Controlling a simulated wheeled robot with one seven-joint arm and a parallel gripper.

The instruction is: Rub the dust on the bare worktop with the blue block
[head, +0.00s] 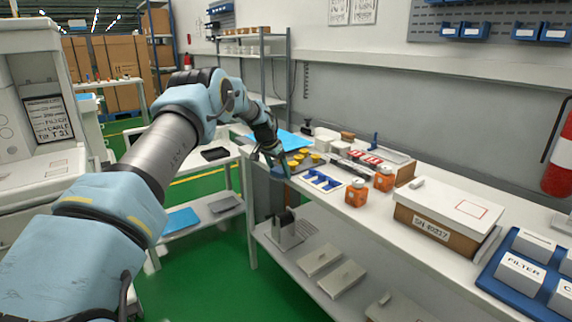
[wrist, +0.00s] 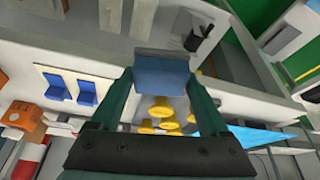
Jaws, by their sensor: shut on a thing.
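My gripper (head: 271,160) is over the front edge of the long white bench, near its far left end. In the wrist view my gripper (wrist: 161,88) is shut on the blue block (wrist: 161,76), which sits between the two green fingers with a greyish strip along its outer edge. In the head view the block is small and hard to tell from the fingers. The long bench's worktop (head: 407,225) is crowded with things. I cannot make out dust in either view. Whether the block touches any surface is unclear.
Yellow-topped pieces (head: 303,160), a blue-and-white tray (head: 321,182), orange boxes (head: 356,193) and a labelled box (head: 432,228) stand on the bench. A blue sheet (head: 292,141) lies behind my gripper. A side table with a black tray (head: 215,154) is left. Green floor lies between.

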